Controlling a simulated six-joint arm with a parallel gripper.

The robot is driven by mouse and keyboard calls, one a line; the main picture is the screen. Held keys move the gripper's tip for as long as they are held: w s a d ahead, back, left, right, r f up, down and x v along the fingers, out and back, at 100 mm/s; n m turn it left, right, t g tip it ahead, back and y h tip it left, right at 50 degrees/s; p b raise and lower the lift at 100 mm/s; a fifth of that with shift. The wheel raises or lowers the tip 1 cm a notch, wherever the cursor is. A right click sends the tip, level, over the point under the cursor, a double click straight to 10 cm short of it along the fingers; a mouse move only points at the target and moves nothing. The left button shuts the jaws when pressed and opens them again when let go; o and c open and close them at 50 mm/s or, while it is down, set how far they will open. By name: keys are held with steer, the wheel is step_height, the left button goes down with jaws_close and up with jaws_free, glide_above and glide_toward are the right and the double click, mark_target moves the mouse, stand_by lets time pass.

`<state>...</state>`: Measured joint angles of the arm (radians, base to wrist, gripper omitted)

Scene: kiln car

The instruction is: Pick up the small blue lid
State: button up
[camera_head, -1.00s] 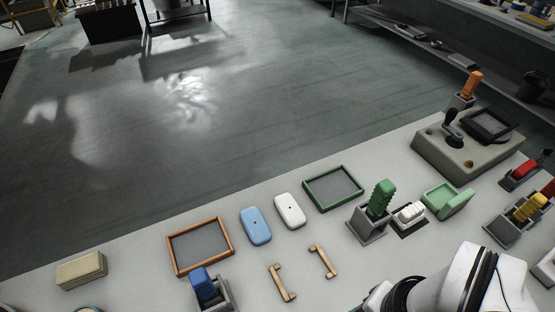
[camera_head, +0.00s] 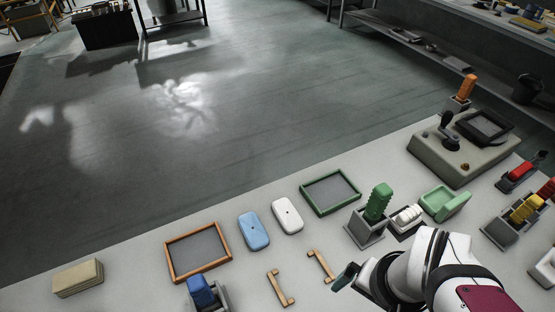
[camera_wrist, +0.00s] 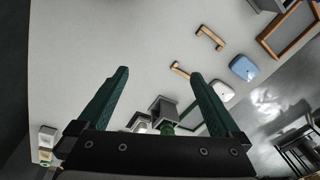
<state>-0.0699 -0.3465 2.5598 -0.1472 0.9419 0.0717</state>
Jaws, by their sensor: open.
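The small blue lid (camera_head: 254,230) lies flat on the table, between the orange-framed tray and the white lid. It is a rounded rectangle with a small dark dot in its middle. It also shows in the wrist view (camera_wrist: 243,68), to the upper right beyond my fingers. My gripper (camera_wrist: 158,82) has two dark green fingers spread wide apart with nothing between them. In the head view my gripper (camera_head: 343,277) is at the lower right, near the wooden handles and well to the right of the blue lid.
A white lid (camera_head: 287,215) lies just right of the blue one. An orange-framed tray (camera_head: 170,262), a green-framed tray (camera_head: 308,200) and two wooden handles (camera_head: 279,287) are nearby. A blue item in a grey holder (camera_head: 203,290) stands in front.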

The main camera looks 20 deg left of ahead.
mark_target(253, 228)
steer(key=w+a+f+n+t, duration=0.35)
steer(key=w+f, duration=0.35)
steer(key=w, duration=0.3)
steer(key=w+a+f+n+t+y, duration=0.1)
steer(key=a+f+n, duration=0.1)
steer(key=a, duration=0.2)
steer(key=w+a+f+n+t+y, duration=0.1)
steer(key=w+a+f, duration=0.1)
steer(key=a, duration=0.2)
steer(key=w+a+f+n+t+y, duration=0.1)
steer(key=a+f+n+y, duration=0.1)
steer(key=a, duration=0.1)
steer(key=shift+w+a+f+n+t, duration=0.2)
steer(key=shift+w+a+n+t, duration=0.1)
steer(key=shift+a+n, duration=0.1)
steer(key=s+a+n+y, duration=0.1)
steer(key=s+a+f+n+y, duration=0.1)
steer(key=a, duration=0.1)
steer(key=s+a+n+y, duration=0.1)
steer(key=a, duration=0.1)
steer(key=shift+s+a+f, duration=0.1)
steer(key=shift+a+f, duration=0.1)
steer(key=shift+f, duration=0.1)
steer(key=shift+y, duration=0.3)
steer(key=x, duration=0.7)
steer(key=shift+a, duration=0.25)
steer(key=shift+r, duration=0.1)
jaws_close()
